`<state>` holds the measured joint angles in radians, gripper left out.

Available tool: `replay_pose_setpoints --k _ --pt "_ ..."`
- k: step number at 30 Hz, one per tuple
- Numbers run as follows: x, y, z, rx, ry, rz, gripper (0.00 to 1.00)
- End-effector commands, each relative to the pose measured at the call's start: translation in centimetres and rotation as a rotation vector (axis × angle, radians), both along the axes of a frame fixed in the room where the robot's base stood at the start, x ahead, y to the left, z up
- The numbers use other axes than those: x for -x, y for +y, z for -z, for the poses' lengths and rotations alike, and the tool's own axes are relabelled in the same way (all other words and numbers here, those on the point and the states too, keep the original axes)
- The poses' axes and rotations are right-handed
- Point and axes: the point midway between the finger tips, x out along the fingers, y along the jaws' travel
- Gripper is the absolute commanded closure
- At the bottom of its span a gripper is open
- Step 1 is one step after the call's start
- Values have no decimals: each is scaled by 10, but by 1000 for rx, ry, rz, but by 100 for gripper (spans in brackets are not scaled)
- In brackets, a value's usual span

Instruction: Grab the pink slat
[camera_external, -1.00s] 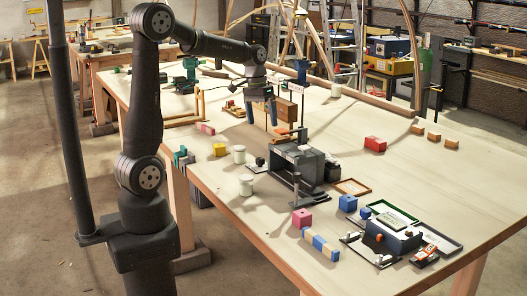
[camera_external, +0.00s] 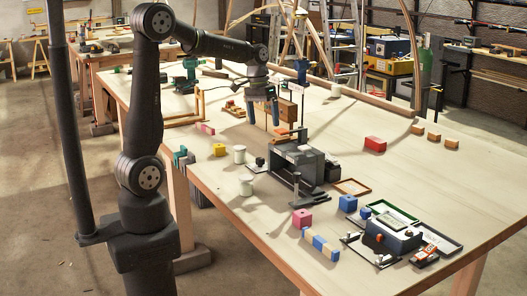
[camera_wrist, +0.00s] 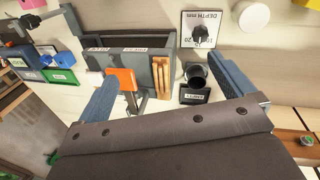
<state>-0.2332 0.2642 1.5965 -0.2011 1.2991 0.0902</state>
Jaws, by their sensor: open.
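No plain pink slat can be made out for certain. A short pink and pale striped piece (camera_external: 205,128) lies near the table's left edge. A pink block (camera_external: 301,218) sits near the front edge, and a pink piece (camera_wrist: 32,3) shows at the top left corner of the wrist view. My gripper (camera_external: 263,119) is open and empty, pointing down above the table behind the grey box (camera_external: 300,163). In the wrist view its blue fingers (camera_wrist: 165,75) stand wide apart, with the box (camera_wrist: 135,62), thin wooden strips (camera_wrist: 163,76) and an orange piece (camera_wrist: 121,79) between or beyond them.
White cylinders (camera_external: 239,154) and a yellow block (camera_external: 219,150) stand left of the grey box. A red block (camera_external: 375,144) lies right, with clear tabletop around it.

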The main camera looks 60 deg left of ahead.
Motion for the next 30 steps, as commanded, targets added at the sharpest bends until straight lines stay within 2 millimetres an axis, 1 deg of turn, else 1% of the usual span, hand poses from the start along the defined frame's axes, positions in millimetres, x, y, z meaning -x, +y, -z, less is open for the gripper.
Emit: replay_pose_setpoints --k 1,5,6,8,9,16,18,20,23,24,26,27,29,30 --pt "0 0 0 0 0 0 12" --pt "0 0 0 0 0 0 37" --pt "0 0 0 0 0 0 45" --pt "0 0 0 0 0 0 57" --pt "0 0 0 0 0 0 58" --pt "-1 1 0 0 0 -2 58" --pt "-4 6 -1 -2 2 -20 58" --pt "-12 17 -2 -5 6 -56 58" --pt "-32 56 -7 -17 21 -178 58" --pt "-42 79 -10 -24 30 -247 58" --pt "-57 118 -13 -34 45 -364 58" --pt "-64 145 -15 -42 55 -446 58" --pt "-72 187 -16 -52 71 -567 58" --pt "-75 215 -16 -59 81 -648 58"
